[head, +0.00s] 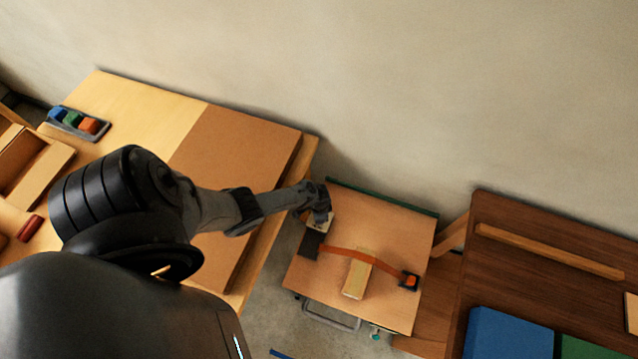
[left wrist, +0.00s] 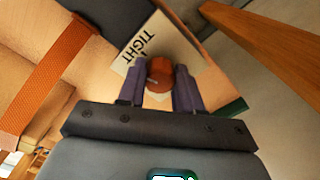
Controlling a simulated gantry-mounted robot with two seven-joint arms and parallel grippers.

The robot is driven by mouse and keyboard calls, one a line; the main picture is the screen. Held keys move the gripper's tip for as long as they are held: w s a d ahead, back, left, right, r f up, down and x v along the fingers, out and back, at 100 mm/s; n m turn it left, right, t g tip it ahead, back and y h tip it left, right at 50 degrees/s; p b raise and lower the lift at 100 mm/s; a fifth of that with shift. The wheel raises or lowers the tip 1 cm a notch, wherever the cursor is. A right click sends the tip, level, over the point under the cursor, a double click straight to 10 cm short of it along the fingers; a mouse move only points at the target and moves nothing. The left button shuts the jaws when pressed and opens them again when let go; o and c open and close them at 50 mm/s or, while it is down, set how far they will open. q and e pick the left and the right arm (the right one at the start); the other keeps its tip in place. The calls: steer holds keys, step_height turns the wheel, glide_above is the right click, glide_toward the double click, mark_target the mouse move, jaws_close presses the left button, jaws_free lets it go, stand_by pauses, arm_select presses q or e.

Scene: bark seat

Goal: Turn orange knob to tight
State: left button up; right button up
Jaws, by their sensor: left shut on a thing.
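The orange knob (left wrist: 160,72) shows in the left wrist view between the two purple-grey fingers of my left gripper (left wrist: 160,90). The fingers are shut on its sides. A pale label reading TIGHT (left wrist: 146,45) lies beside and behind the knob. In the head view my left gripper (head: 320,212) reaches the upper left corner of the small wooden seat board (head: 395,215) and hides the knob. An orange strap (head: 345,254) runs from a dark plate (head: 310,243) across the board. My right gripper is not in view.
A pale block (head: 356,280) sits under the strap, and a dark buckle with an orange button (head: 410,281) is at its right end. A wooden bench (head: 150,110) is at left. A dark brown table (head: 540,225) with a blue panel (head: 508,335) is at right.

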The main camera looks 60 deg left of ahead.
arm_select(q)
steer(key=shift+m, duration=0.6)
steer(key=o, duration=1)
steer(key=shift+o, duration=0.2)
steer(key=shift+r, duration=0.15)
steer(key=shift+r+p, duration=0.3)
step_height(320, 180, up, 9)
steer(key=p, duration=0.4)
steer(key=shift+f, duration=0.15)
steer(key=shift+r+p, duration=0.3)
steer(key=shift+r, duration=0.35)
